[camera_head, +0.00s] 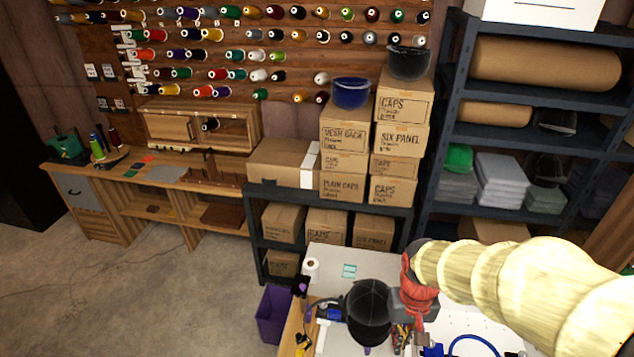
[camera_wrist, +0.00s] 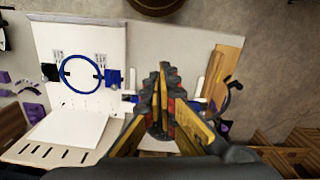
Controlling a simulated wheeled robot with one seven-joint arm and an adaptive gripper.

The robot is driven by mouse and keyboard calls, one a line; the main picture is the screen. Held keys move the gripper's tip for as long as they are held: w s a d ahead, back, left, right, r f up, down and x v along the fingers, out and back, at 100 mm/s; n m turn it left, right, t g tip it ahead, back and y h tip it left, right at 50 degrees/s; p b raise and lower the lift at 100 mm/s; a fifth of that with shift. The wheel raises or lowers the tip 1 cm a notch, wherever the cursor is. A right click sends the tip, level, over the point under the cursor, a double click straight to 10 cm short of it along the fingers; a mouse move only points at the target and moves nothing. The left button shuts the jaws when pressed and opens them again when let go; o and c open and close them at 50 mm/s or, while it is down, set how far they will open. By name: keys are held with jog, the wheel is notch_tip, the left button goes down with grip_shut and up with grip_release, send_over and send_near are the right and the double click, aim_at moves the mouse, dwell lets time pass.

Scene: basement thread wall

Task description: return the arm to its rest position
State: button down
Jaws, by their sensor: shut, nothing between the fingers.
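My arm (camera_head: 510,280), with cream ribbed links and a red wrist, reaches in from the right in the head view. My gripper (camera_head: 402,338) points down over the white work table (camera_head: 335,262), just right of a black cap (camera_head: 368,312). In the wrist view my gripper (camera_wrist: 165,78) shows its yellow and black fingers drawn together, with nothing held at the tips. The head view partly hides the fingers against the clutter, and I cannot tell their exact height above the table.
A blue hoop (camera_wrist: 82,77) lies on a white board left of my gripper in the wrist view. A purple bin (camera_head: 273,313) stands left of the table. Stacked cap boxes (camera_head: 345,137) and a dark shelf (camera_head: 510,140) stand behind. The floor (camera_head: 130,290) at left is clear.

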jog(key=s+r+t+b, duration=0.6)
jog(key=s+b, duration=0.2)
jog(key=b, duration=0.3)
jog(key=shift+s+r, duration=0.25)
dwell(1.3)
